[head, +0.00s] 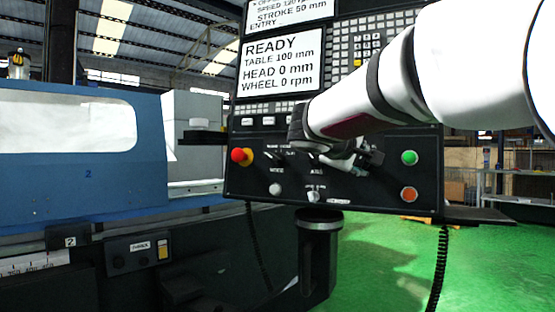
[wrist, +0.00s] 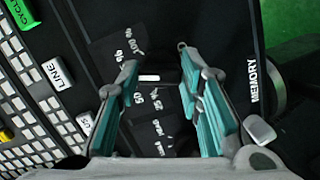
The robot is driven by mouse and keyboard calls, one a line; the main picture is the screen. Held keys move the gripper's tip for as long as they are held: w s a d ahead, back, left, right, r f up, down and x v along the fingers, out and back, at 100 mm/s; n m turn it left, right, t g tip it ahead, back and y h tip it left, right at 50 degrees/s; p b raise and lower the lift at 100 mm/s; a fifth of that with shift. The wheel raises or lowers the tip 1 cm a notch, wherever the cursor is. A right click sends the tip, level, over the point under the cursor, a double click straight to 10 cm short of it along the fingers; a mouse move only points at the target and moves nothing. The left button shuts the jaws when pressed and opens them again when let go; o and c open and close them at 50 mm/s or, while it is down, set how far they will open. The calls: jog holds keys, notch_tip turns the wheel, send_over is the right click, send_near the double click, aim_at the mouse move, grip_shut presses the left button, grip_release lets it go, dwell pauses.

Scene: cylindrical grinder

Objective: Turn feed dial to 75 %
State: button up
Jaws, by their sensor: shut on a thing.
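My gripper (head: 362,160) is at the right part of the black control panel (head: 258,187) in the head view. My arm and gripper cover the feed dial there. In the wrist view, the two teal-padded fingers of my gripper (wrist: 158,60) stand on either side of the dark feed dial, closed on it. A short white mark (wrist: 149,78) shows between the fingers. Small white percent labels lie around it, rotated and partly hidden, with "100 %" (wrist: 133,40) near the top. I cannot tell for sure which value the dial points to.
A red emergency button (head: 239,156) on a yellow base is at the panel's left. A green button (head: 409,158) and an orange button (head: 408,194) are at its right. Small knobs line the bottom. The screen (head: 281,62) reads READY. A keypad (wrist: 30,100) borders the wrist view's left.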

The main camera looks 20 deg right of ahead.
jog(key=o, duration=1.2)
jog(key=shift+c, duration=0.2)
jog(key=v, duration=1.2)
jog(key=shift+f, duration=0.15)
